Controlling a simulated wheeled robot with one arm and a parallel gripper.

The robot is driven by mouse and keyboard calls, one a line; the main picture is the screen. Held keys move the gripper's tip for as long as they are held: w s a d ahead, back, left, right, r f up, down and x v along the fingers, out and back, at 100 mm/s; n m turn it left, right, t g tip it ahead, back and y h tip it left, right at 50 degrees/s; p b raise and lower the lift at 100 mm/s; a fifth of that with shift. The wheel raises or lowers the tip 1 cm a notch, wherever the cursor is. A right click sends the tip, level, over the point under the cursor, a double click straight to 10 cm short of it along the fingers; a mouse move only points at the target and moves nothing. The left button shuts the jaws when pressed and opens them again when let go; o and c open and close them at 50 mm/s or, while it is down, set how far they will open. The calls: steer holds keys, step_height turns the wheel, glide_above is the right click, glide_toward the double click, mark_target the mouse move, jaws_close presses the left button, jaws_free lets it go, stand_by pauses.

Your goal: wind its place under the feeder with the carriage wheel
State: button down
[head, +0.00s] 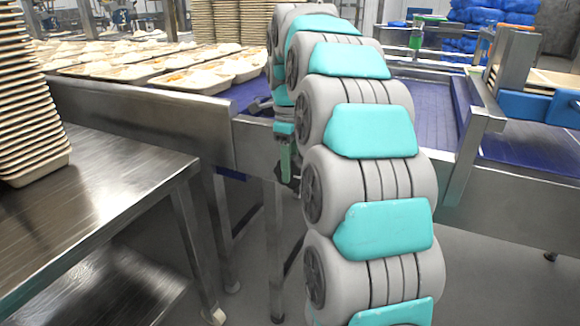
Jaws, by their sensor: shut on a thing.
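My gripper (286,160) hangs at the near side of the conveyor frame, below the belt's edge, partly hidden behind my arm. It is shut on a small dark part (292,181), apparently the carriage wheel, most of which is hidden. I cannot make out the wheel's rim or how far it is turned. I cannot pick out the feeder or the place under it; my arm covers the middle of the view. Trays of rice (200,83) stand in rows on the conveyor at the left.
A steel table (105,200) with a tall stack of empty trays (35,165) stands at the left. A blue belt (432,118) runs behind my arm. A steel frame with a blue part (535,105) stands at the right. Blue bags (485,20) lie at the back.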

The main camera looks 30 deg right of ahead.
steer(key=shift+w+g+h, duration=0.1)
steer(key=shift+g+h, duration=0.2)
steer(key=shift+g, duration=0.3)
steer(key=c, duration=0.8)
jaws_free()
